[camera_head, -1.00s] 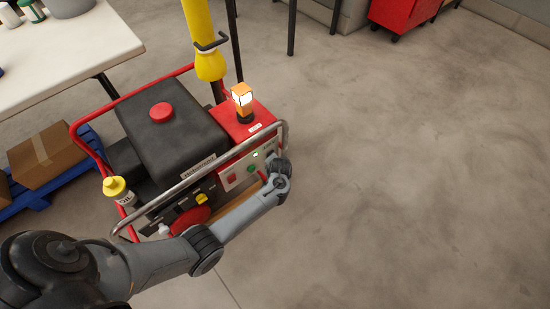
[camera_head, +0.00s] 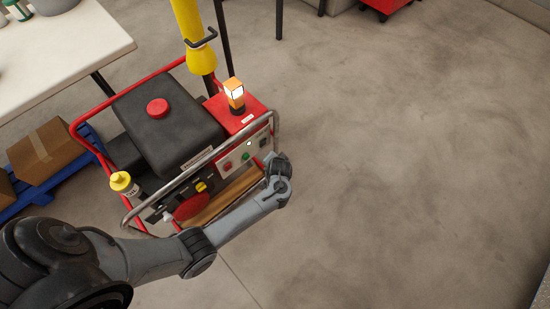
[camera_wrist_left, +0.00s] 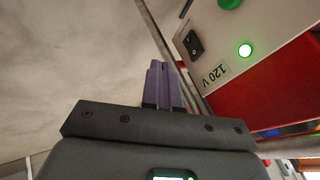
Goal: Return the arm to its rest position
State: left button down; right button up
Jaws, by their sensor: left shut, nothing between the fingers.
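My left arm reaches in from the lower left of the head view, with its wrist bent just in front of the generator's (camera_head: 180,130) metal rail. My left gripper (camera_wrist_left: 163,68) shows in the left wrist view with its two grey-purple fingers together and nothing between them. It is apart from the generator's control panel (camera_wrist_left: 215,45), which has a black rocker switch (camera_wrist_left: 193,42), a glowing green light (camera_wrist_left: 245,50) and a "120 V" label. In the head view the fingers are hidden by the wrist. My right gripper is not in view.
The generator has a red tubular frame, a lit orange lamp (camera_head: 234,92) and a yellow post (camera_head: 201,60) behind it. A yellow-capped bottle (camera_head: 122,183) stands at its left. A white table (camera_head: 90,45) and a box (camera_head: 45,153) on a blue pallet are left. Open floor lies right.

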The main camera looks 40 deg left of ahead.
pick_arm(q)
jog(key=shift+d, duration=0.1)
jog(key=s+a+r+m+g+h+p, duration=0.1)
jog(key=s+r+p, duration=0.1)
jog(key=s+p, duration=0.5)
jog(key=s+r+p, duration=0.2)
jog(key=s+p, duration=0.1)
jog(key=s, duration=0.7)
jog(key=s+d+r+h+p, duration=0.2)
jog(key=s+d+r, duration=0.1)
jog(key=r, duration=0.7)
jog(key=s+d+r+h+p, duration=0.1)
jog(key=s+d+r+p, duration=0.15)
jog(key=r, duration=0.75)
jog(key=s+d+r+h+p, duration=0.1)
jog(key=s+d+r+h, duration=0.2)
jog(key=r, duration=0.7)
notch_tip(320, 180, up, 38)
jog(key=d+y+p, duration=0.1)
jog(key=p, duration=3.7)
jog(key=shift+s+f+g, duration=0.2)
jog(key=shift+s+g, duration=0.05)
jog(key=shift+g, duration=0.15)
